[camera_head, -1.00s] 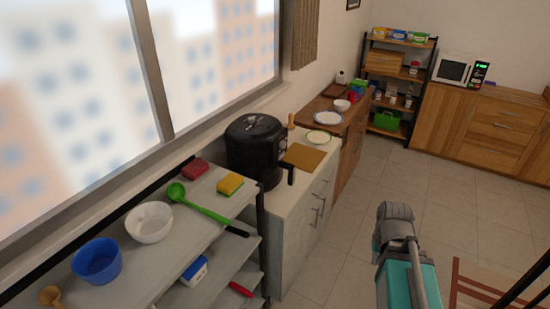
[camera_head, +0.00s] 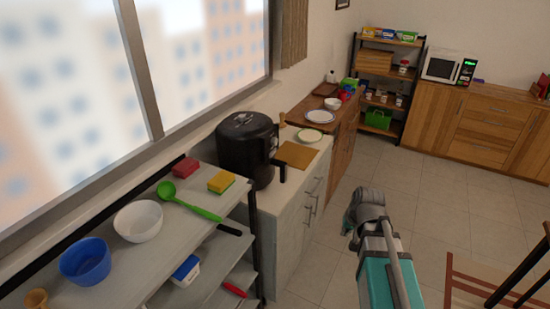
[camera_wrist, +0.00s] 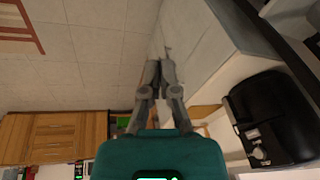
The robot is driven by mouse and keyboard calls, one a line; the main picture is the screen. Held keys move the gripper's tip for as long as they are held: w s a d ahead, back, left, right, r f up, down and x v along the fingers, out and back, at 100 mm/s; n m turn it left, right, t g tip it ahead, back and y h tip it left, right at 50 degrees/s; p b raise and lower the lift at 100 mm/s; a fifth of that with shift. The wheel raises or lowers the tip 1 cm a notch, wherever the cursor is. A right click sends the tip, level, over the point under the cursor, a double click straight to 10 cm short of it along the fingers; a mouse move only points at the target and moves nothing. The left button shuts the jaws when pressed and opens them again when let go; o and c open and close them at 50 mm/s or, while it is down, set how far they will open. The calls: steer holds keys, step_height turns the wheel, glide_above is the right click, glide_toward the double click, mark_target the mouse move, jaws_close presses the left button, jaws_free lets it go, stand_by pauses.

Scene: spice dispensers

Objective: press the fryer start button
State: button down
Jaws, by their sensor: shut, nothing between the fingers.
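The black air fryer (camera_head: 243,147) stands upright on the white counter, with its handle facing right. It also shows on the right of the wrist view (camera_wrist: 275,110), where a small greyish panel (camera_wrist: 254,136) is visible on its side. I cannot make out a separate start button. My gripper (camera_wrist: 160,62) is shut and empty in the wrist view, with its fingers together over the floor, to the left of the fryer and apart from it. In the head view my arm is over the floor, right of the counter.
A shelf unit (camera_head: 130,282) with a blue bowl (camera_head: 86,261), white bowl (camera_head: 138,221), green ladle (camera_head: 190,202) and sponges stands left of the fryer. A cutting board (camera_head: 297,155) and plate (camera_head: 308,136) lie beyond it. The floor (camera_head: 430,205) right of the counter is mostly clear.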

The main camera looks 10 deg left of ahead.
mark_target(275, 153)
steer(key=w+a+r+m+t+y+b, duration=0.1)
steer(key=w+a, duration=0.4)
steer(key=w, duration=0.5)
steer(key=w+a+r+m+t+y+b, duration=0.1)
steer(key=w+a+t+b, duration=0.4)
steer(key=w, duration=0.5)
steer(key=w+a+r+m+t+y+b, duration=0.1)
steer(key=w+a+m+t+y+b, duration=0.2)
steer(key=w+a, duration=0.4)
steer(key=shift+w+m+t+b, duration=0.4)
steer(key=shift+w+m+t, duration=0.5)
steer(key=shift+w, duration=0.85)
steer(key=shift+a+n, duration=0.25)
steer(key=shift+n, duration=0.05)
steer(key=shift+w+a, duration=0.45)
steer(key=shift+a, duration=0.75)
steer(key=shift+w+a, duration=0.45)
steer(key=shift+a, duration=0.7)
steer(key=shift+w+a, duration=0.45)
steer(key=shift+a, duration=0.75)
steer(key=shift+w+a, duration=0.1)
steer(key=shift+a, duration=0.4)
steer(key=shift+w+a, duration=0.25)
steer(key=shift+a, duration=0.5)
steer(key=shift+d, duration=0.15)
steer(key=shift+s+d, duration=0.3)
steer(key=shift+d, duration=0.3)
